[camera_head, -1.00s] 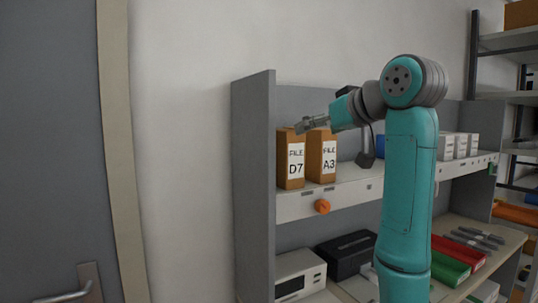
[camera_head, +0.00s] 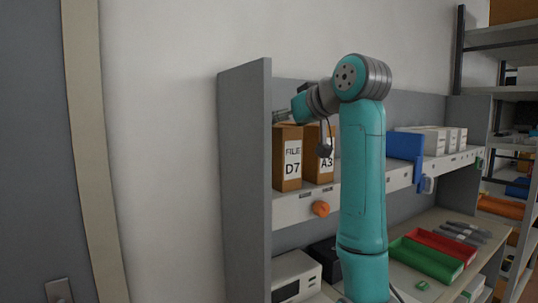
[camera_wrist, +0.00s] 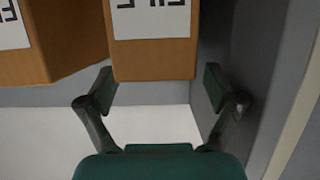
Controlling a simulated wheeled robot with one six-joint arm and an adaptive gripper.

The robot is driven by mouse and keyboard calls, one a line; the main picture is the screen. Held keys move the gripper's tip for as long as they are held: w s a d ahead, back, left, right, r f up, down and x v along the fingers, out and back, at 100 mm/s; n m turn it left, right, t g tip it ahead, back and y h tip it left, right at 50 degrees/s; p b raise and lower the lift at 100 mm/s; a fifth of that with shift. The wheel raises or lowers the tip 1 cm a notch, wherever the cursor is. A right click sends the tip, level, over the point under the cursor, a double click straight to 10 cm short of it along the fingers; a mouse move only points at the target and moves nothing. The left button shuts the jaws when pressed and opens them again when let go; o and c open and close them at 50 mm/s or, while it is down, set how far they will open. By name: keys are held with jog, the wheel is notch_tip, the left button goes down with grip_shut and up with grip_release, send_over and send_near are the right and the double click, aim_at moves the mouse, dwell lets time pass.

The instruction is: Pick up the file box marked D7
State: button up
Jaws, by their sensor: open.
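The file box marked D7 (camera_head: 287,163) is a brown upright box with a white label, on the upper shelf beside the grey side panel. The box marked A3 (camera_head: 319,167) stands just to its right, partly hidden by my arm. My gripper (camera_head: 280,118) is at the top of the D7 box in the head view. In the wrist view my gripper (camera_wrist: 158,77) has its fingers spread. The D7 box (camera_wrist: 152,60) shows upside down, lined up between the fingertips. The A3 box (camera_wrist: 60,45) is to the left. I cannot tell whether a finger touches the D7 box.
The grey side panel (camera_head: 245,180) is close to the D7 box; its surface is also near the right finger in the wrist view. An orange knob (camera_head: 321,208) sits on the shelf front. A blue bin (camera_head: 405,146) and white boxes (camera_head: 437,138) stand farther right.

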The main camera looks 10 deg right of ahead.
jog(key=shift+r+x, duration=0.2)
jog(key=shift+x, duration=1.1)
jog(key=shift+r+x, duration=0.25)
jog(key=shift+x, duration=1.1)
jog(key=shift+w+d, duration=0.15)
jog(key=shift+w, duration=0.05)
jog(key=c, duration=1.6)
grip_shut()
jog(key=shift+r, duration=0.1)
